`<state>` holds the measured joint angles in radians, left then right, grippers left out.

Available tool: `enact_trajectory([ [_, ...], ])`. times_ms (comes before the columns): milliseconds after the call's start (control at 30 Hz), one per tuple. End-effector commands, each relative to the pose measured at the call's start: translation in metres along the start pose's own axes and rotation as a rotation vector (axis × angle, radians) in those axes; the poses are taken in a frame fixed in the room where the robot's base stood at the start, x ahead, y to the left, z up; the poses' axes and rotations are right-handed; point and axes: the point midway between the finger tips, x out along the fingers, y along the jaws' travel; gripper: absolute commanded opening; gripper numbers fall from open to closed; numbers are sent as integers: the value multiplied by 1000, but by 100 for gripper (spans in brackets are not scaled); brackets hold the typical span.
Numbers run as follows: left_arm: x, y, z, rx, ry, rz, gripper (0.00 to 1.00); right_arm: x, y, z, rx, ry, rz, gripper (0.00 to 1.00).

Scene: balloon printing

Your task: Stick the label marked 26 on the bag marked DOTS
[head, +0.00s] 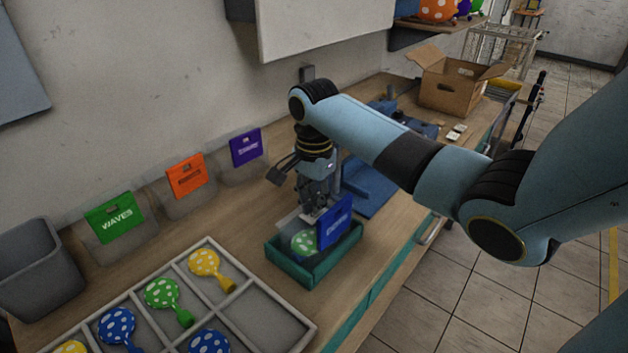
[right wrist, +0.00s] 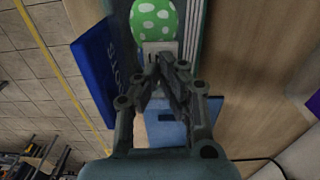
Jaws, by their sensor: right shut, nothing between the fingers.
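The bag marked DOTS has a blue header card (head: 335,222) and a green balloon with white dots (head: 303,243). It sits in a teal tray (head: 290,269). In the right wrist view the blue header (right wrist: 97,75) shows its lettering side-on, with the dotted balloon (right wrist: 153,18) beside it. My right gripper (head: 313,210) points down over the bag, shut and empty, its tips at a small pale patch (right wrist: 162,47). The patch looks like a label against the bag, but the fingers partly cover it and no number is readable. My left gripper is out of view.
A compartment tray (head: 270,318) of dotted balloons lies in front. Bags with green (head: 115,216), orange (head: 186,175) and purple (head: 246,147) headers stand along the wall. A grey bin (head: 38,270) is at left, an open cardboard box (head: 452,88) at the back.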

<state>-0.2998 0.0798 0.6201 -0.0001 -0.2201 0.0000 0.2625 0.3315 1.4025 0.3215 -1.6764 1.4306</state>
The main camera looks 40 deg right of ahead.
Motion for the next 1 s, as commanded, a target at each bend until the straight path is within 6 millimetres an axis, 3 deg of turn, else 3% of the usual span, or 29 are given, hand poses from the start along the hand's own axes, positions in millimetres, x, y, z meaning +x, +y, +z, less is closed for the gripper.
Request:
enact_trajectory([
  [500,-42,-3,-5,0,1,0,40,-41,-1,0,0,1,-3,0],
  [1000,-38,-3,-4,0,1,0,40,-60,-1,0,0,1,-2,0],
])
